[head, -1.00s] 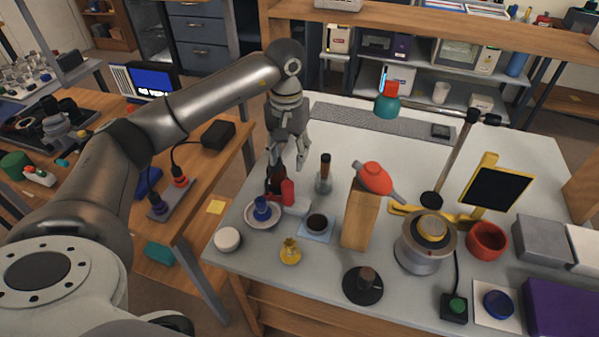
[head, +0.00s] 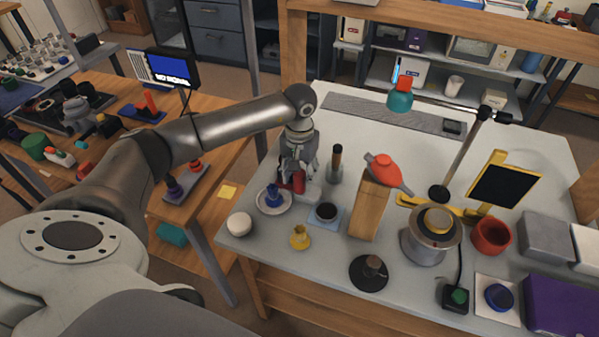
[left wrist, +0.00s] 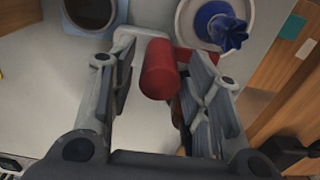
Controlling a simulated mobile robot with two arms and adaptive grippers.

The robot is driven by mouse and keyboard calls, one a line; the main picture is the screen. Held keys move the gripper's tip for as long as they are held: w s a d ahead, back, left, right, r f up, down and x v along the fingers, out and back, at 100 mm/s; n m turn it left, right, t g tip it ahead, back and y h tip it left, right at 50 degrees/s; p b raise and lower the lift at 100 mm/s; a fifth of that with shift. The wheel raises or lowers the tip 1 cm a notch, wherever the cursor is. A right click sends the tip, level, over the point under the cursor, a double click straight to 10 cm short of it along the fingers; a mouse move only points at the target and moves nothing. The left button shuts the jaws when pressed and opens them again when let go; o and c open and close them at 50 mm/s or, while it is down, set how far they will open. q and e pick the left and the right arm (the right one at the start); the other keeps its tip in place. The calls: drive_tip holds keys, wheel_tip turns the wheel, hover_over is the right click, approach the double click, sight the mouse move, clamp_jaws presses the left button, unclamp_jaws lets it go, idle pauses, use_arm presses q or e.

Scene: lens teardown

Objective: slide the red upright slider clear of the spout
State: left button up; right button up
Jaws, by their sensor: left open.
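The red upright slider (head: 299,184) stands on a short pale base (head: 312,194) at the left part of the grey table. In the left wrist view it shows as a red cylinder (left wrist: 159,72) between my fingers, with a darker red part behind it. My left gripper (head: 297,176) is open and low over the slider, with a finger on each side. In the left wrist view the left finger is visibly apart from the red cylinder; contact on the right side is unclear. The gripper hides part of the slider, and I cannot make out the spout. My right gripper is not in view.
Close by are a blue piece (head: 273,196) on a white saucer (head: 262,208), a dark cup (head: 326,212) on a pale-blue mat, a dark-topped cylinder (head: 336,163) and a small yellow pot (head: 300,238). A wooden block (head: 367,212) carries a red object (head: 383,169).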

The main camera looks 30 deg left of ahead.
use_arm(q)
drive_tip(key=c, duration=0.5)
clamp_jaws()
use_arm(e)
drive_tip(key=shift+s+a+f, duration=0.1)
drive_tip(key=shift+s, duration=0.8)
use_arm(q)
drive_tip(key=shift+w+d, duration=0.1)
drive_tip(key=shift+d, duration=0.25)
drive_tip(key=shift+w+d+f+b, duration=0.1)
drive_tip(key=shift+w+d+b, duration=0.15)
drive_tip(key=shift+d+b, duration=0.7)
drive_tip(key=shift+d, duration=0.3)
drive_tip(key=o, duration=0.5)
unclamp_jaws()
drive_tip(key=shift+a, duration=0.1)
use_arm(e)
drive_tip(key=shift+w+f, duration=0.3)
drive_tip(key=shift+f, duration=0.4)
